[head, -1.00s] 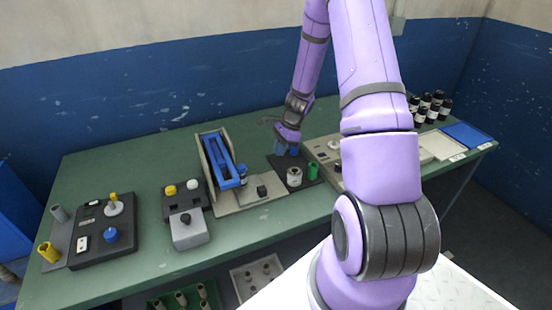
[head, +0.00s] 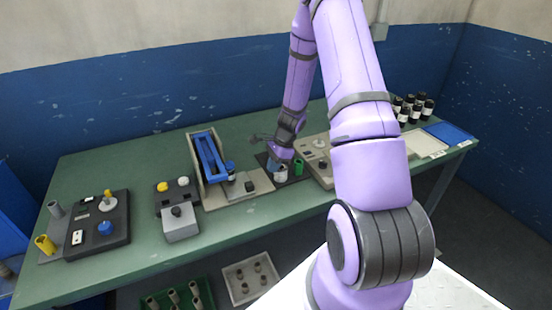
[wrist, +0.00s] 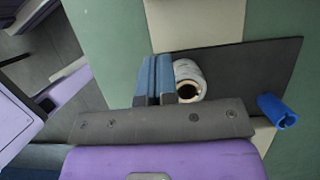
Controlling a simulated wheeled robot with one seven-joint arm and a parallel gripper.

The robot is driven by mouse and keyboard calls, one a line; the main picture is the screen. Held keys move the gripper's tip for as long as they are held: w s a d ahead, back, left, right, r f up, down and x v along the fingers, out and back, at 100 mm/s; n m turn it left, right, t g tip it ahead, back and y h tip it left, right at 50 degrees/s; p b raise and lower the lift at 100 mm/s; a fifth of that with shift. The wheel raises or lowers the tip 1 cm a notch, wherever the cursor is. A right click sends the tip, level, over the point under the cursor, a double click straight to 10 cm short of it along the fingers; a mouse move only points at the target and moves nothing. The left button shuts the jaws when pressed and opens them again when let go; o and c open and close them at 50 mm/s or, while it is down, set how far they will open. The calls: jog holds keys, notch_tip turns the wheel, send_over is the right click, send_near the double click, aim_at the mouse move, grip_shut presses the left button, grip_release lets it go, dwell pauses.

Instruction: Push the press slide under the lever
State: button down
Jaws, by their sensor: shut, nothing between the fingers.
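The press has a beige base (head: 221,199) and a long blue lever (head: 212,160). A small dark block (head: 250,186), which looks like the press slide, sits on the base in front and to the right of the lever. My gripper (head: 275,165) is to the right of the press, low over a dark plate, with its fingers shut and empty. In the wrist view the blue fingers (wrist: 153,82) are right beside a white roll (wrist: 189,78); I cannot tell whether they touch. The slide cannot be made out in the wrist view.
A green cylinder (head: 298,167) stands right of the white roll. A blue cylinder (wrist: 277,110) shows in the wrist view. A beige panel unit (head: 318,158) is further right. A grey block with a black knob (head: 181,222) stands left of the press.

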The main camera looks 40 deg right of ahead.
aim_at(254, 190)
jog(key=x, duration=0.3)
jog(key=shift+f, duration=0.15)
jog(key=a, duration=0.1)
jog(key=w+a, duration=0.1)
jog(key=a, duration=0.1)
jog(key=shift+f, duration=0.2)
jog(key=shift+w+a, duration=0.1)
jog(key=shift+a, duration=0.45)
jog(key=shift+a, duration=0.1)
jog(key=a, duration=0.2)
jog(key=w+a, duration=0.1)
jog(key=a, duration=0.2)
jog(key=shift+w+a, duration=0.3)
jog(key=shift+a, duration=0.05)
